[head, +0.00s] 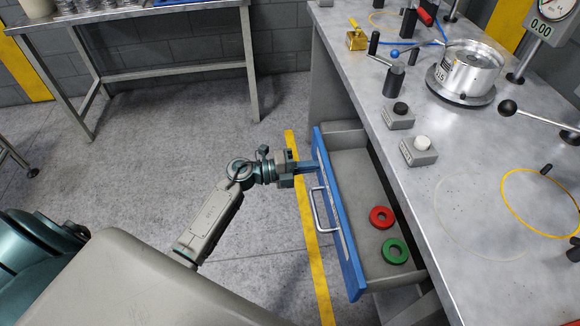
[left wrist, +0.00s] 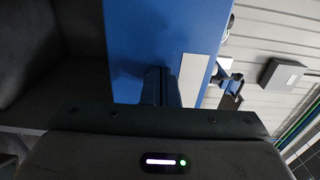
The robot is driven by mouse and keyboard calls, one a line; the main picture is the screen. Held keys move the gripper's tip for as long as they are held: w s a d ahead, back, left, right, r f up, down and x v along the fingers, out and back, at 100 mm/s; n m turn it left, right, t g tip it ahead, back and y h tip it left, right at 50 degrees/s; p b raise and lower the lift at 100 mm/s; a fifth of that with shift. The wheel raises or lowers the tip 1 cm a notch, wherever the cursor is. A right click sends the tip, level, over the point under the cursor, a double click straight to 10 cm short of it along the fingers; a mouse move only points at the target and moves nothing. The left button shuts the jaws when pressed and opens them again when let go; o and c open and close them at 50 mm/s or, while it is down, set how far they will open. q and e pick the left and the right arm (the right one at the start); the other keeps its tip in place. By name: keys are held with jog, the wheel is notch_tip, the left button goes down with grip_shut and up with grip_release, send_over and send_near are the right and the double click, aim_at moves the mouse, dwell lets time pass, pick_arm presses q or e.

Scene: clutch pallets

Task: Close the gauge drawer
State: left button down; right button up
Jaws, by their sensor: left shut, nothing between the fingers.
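The gauge drawer stands open, pulled out from under the workbench. Its blue front (head: 341,222) carries a metal handle (head: 318,212), and its grey tray (head: 350,170) holds a red ring (head: 381,217) and a green ring (head: 395,251). My left gripper (head: 312,167) is shut and empty, with its fingertips at the outer face of the blue front, above the handle in the picture. In the left wrist view the blue front (left wrist: 135,45) lies right ahead of the shut fingers (left wrist: 160,85); I cannot tell whether they touch it. My right gripper is not in view.
The workbench top (head: 460,200) holds a black-button box (head: 398,116), a white-button box (head: 418,150) and a round metal fixture (head: 466,75). Another table (head: 150,75) stands at the back left. A yellow floor stripe (head: 313,250) runs beside the drawer; the floor to its left is mostly clear.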

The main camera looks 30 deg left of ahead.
aim_at(364, 169)
pick_arm(q)
jog(key=x, duration=1.3)
jog(key=shift+w+d+p, duration=0.15)
jog(key=shift+p, duration=0.2)
jog(key=shift+w+d, duration=0.4)
jog(key=shift+d, duration=0.15)
jog(key=shift+r, duration=0.1)
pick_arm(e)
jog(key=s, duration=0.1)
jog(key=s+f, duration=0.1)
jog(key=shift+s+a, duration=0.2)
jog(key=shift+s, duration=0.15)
pick_arm(q)
jog(key=shift+d, duration=0.1)
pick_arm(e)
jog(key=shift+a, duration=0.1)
